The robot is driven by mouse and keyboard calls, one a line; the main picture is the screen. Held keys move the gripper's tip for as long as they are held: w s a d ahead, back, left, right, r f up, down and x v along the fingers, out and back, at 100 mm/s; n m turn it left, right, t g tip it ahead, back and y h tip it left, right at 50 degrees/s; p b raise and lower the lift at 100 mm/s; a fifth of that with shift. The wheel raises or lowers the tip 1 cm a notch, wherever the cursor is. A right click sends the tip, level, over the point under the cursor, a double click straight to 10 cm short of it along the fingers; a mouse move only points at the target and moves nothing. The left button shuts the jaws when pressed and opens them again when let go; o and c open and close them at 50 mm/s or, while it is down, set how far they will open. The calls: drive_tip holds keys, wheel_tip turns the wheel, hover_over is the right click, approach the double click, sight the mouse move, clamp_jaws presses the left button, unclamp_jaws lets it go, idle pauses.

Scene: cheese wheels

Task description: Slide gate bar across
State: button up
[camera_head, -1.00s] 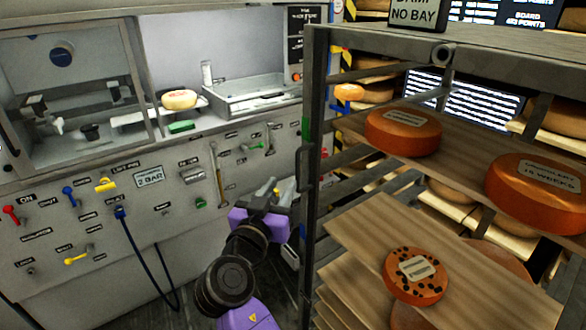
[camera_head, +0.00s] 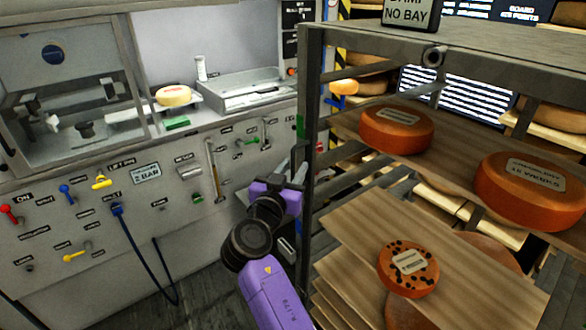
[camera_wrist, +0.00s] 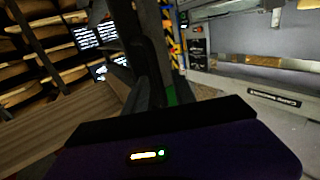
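No part is clearly marked as the gate bar. The grey metal rack has a slanting bar (camera_head: 385,101) across its upper opening, which may be it. The rack's front left post (camera_head: 312,110) carries a green patch, which also shows in the wrist view (camera_wrist: 171,95). My gripper (camera_head: 297,168) is low beside this post, on its left side, with its purple body below. In the wrist view my dark fingers (camera_wrist: 150,85) overlap the dark post. I cannot tell whether they touch it or are open. A handle on the post is partly hidden behind my gripper.
Orange cheese wheels (camera_head: 397,130) and (camera_head: 535,188) stand on the rack's upper shelf. A speckled wheel (camera_head: 408,268) lies on a lower wooden board (camera_head: 470,290). A control panel (camera_head: 150,215) with levers and a blue hose is at left. Floor shows between panel and rack.

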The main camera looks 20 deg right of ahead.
clamp_jaws()
idle(1.4)
